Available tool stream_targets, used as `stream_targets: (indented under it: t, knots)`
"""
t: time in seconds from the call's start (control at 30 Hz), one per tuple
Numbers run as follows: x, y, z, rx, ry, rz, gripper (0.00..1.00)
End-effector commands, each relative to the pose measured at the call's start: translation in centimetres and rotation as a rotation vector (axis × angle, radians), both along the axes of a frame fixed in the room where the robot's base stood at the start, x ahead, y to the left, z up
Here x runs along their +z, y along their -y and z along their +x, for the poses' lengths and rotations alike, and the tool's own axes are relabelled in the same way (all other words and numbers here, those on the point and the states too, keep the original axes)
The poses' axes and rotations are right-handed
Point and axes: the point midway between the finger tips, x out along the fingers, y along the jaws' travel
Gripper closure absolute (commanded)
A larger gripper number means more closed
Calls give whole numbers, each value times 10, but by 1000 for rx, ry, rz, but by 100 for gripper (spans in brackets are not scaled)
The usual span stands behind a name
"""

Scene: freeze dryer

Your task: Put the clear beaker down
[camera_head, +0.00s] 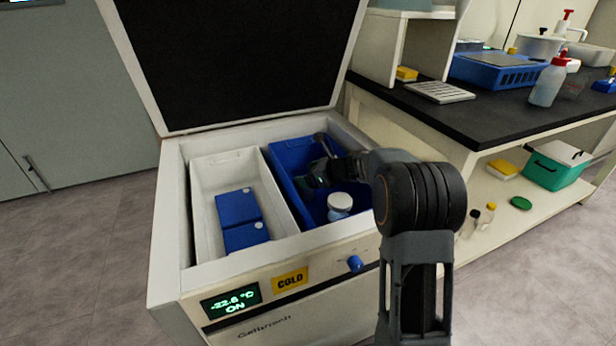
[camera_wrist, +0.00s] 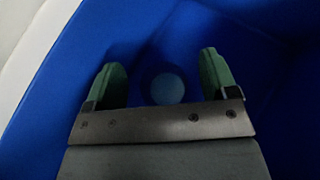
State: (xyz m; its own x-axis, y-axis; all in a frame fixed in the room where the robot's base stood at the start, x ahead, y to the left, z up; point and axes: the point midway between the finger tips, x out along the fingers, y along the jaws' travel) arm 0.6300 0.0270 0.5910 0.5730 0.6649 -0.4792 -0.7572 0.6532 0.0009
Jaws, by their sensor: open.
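My gripper (camera_head: 316,178) reaches down into the blue bin (camera_head: 282,172) on the right side of the open freeze dryer. In the wrist view its two green fingers (camera_wrist: 164,80) are apart. A pale round disc (camera_wrist: 167,89) shows between them, low in the bin. It may be part of the clear beaker, but I cannot make out the beaker's walls or whether a finger touches it. In the head view my arm and the bin wall hide this spot, and no clear beaker can be picked out there.
A jar with a white lid (camera_head: 340,202) stands in the blue bin, close to my gripper. The white bin (camera_head: 205,170) on the left holds blue boxes (camera_head: 240,207). The freeze dryer's lid (camera_head: 240,60) stands open behind. A cluttered black-topped bench (camera_head: 470,122) is at the right.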

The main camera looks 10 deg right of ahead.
Motion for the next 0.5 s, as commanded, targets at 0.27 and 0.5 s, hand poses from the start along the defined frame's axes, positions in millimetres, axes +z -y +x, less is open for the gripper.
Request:
stream_targets:
  t: [0.27, 0.5]
  knots:
    - [29, 25, -21, -3, 1, -1, 21]
    - [41, 44, -38, 0, 1, -1, 21]
